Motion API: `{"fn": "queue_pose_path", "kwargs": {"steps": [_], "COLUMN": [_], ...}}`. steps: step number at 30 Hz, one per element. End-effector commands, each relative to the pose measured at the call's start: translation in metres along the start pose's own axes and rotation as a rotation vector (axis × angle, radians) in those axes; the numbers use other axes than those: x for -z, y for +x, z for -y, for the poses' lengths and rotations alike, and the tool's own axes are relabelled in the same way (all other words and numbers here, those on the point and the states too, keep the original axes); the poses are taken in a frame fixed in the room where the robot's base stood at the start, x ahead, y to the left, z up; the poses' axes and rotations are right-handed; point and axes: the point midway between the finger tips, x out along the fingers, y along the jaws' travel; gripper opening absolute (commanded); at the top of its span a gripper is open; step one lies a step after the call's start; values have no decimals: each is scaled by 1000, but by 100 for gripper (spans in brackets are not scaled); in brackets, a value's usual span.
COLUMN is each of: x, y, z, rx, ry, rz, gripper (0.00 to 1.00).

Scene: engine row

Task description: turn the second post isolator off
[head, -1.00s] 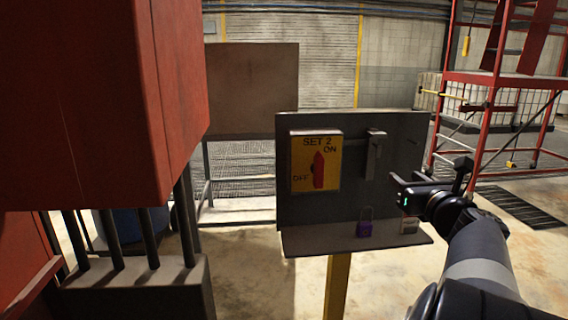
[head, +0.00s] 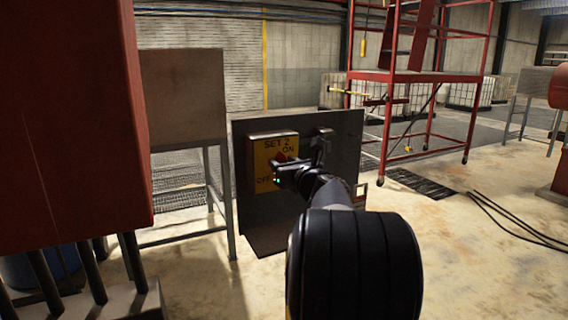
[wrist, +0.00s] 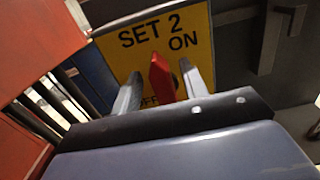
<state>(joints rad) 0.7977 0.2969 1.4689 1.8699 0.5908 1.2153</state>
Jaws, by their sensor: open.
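The isolator is a yellow plate marked SET 2 (head: 262,183) on a grey panel (head: 343,165), with ON at upper right and OFF at lower left. Its red handle (wrist: 161,76) stands nearly upright in the wrist view, its tip toward the lettering. My gripper (wrist: 158,85) is open, with one finger on each side of the red handle; I cannot tell whether either finger touches it. In the head view my gripper (head: 285,170) is in front of the plate and covers most of the handle.
A grey latch (wrist: 282,35) sits on the panel right of the plate. A large red cabinet (head: 75,110) stands close on the left. A red scaffold (head: 428,77) is behind to the right. Cables (head: 515,220) lie on the floor at right.

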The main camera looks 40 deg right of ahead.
Motion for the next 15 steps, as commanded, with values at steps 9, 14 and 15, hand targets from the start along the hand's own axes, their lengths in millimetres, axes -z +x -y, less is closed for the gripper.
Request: {"fn": "queue_pose_path", "kwargs": {"steps": [9,14,15], "x": [0,0,0], "y": [0,0,0], "z": [0,0,0], "rx": [0,0,0], "ry": [0,0,0], "rz": [0,0,0], "gripper": [34,21,18]}}
